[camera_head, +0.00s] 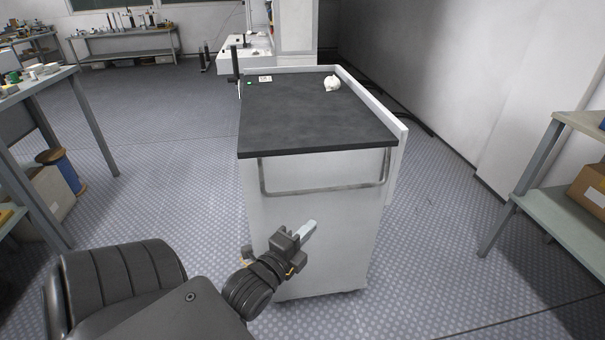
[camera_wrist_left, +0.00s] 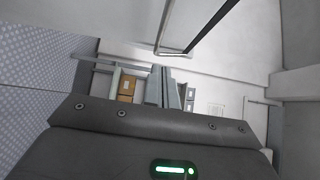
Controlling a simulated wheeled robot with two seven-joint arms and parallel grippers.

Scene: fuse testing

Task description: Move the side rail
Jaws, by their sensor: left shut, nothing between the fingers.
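A grey metal side rail (camera_head: 325,188) is fixed across the front of a white cabinet, just below its dark top (camera_head: 315,118). It also shows in the left wrist view (camera_wrist_left: 172,52), near the top. My left gripper (camera_head: 308,229) is shut and empty, in front of the cabinet's front panel and below the rail. It looks apart from the rail; the exact gap to the panel cannot be told. In the left wrist view its fingers (camera_wrist_left: 170,88) point up toward the rail. My right gripper is not in view.
A small white object (camera_head: 332,83) and a small box (camera_head: 265,78) are on the cabinet top. Shelves with boxes stand at the left (camera_head: 40,82) and right (camera_head: 570,215). The floor on both sides of the cabinet is clear.

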